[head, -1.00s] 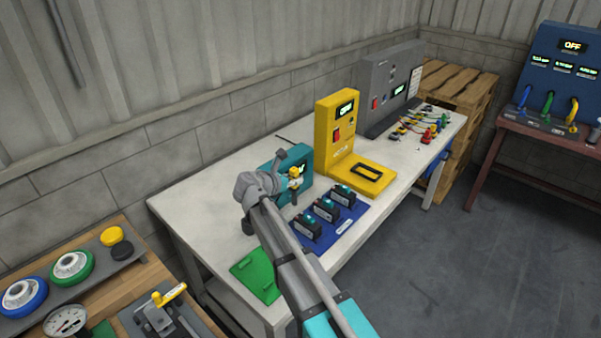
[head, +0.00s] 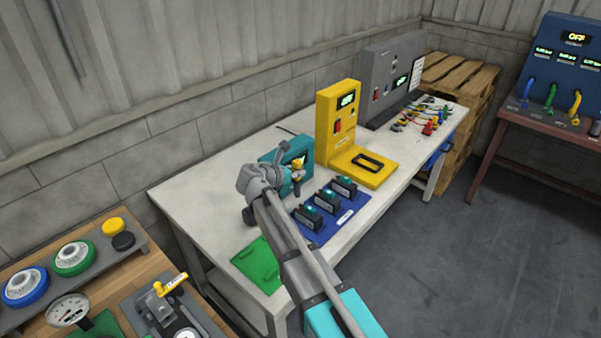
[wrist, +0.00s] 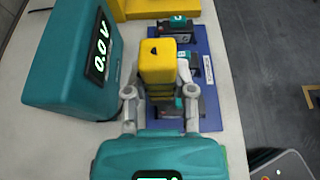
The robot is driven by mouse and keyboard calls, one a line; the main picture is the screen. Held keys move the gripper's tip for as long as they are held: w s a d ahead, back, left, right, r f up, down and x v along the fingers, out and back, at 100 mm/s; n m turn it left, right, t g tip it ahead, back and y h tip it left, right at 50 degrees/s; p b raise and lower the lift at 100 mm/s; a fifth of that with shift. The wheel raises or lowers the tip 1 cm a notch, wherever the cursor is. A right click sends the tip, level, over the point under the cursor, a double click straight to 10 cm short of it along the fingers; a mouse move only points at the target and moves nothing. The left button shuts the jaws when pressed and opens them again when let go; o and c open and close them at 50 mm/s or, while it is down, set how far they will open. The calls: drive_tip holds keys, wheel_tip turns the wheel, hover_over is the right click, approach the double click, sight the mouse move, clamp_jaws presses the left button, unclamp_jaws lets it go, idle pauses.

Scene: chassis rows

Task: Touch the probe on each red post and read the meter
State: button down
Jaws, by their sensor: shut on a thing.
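My gripper (wrist: 160,100) is shut on the yellow probe (wrist: 160,62), which stands between its two grey fingers; the probe's yellow top also shows in the head view (head: 297,163). The probe's tip is hidden below its body. The teal meter (wrist: 68,60) stands just left of the probe in the wrist view and its display reads 0.0V. Black battery-like blocks (head: 308,217), (head: 327,201), (head: 345,187) sit in a row on a blue mat (head: 345,219). One is partly hidden behind the probe in the wrist view. Red posts are too small to make out clearly; contact cannot be told.
A tall yellow unit (head: 342,113) and a grey panel (head: 385,80) with coloured leads stand farther along the white bench (head: 215,185). A green mat (head: 262,265) lies at the near end. The left wooden bench holds gauges and dials.

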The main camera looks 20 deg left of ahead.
sight(297, 183)
drive_tip(key=shift+f+b, duration=1.6)
drive_tip(key=shift+f, duration=0.3)
drive_tip(key=shift+w, duration=0.15)
drive_tip(key=shift+f+b, duration=0.7)
drive_tip(key=shift+r, duration=0.1)
wheel_tip(297, 183, up, 6)
drive_tip(key=p, duration=0.6)
idle(0.3)
drive_tip(key=shift+a, duration=0.1)
idle(0.4)
